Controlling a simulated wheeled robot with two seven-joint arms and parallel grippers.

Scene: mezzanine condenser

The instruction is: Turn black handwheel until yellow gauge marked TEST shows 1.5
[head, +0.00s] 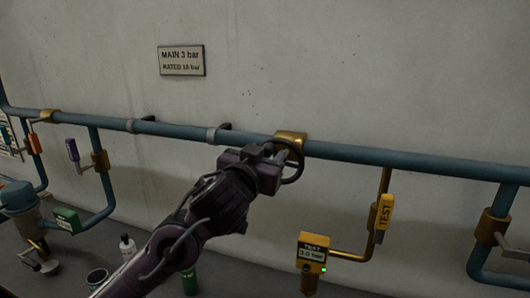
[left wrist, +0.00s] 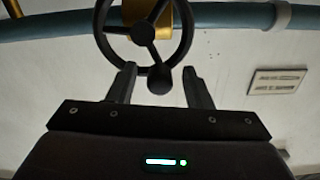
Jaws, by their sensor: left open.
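The black handwheel (head: 298,172) is on the brass fitting of the blue wall pipe, partly hidden behind my left gripper (head: 273,162). In the left wrist view the handwheel (left wrist: 188,38) shows its rim, spokes and hub, with a round knob (left wrist: 159,80) at the rim. My left gripper (left wrist: 160,76) is open, with its fingers on either side of the knob and gaps visible between. The yellow gauge (head: 312,250) marked TEST stands lower right of the wheel and appears to read 3.0 bar, in small print. My right gripper is out of view.
A yellow lever (head: 384,213) marked TEST hangs on the brass branch pipe. A wall sign (head: 181,60) reads MAIN 3 bar.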

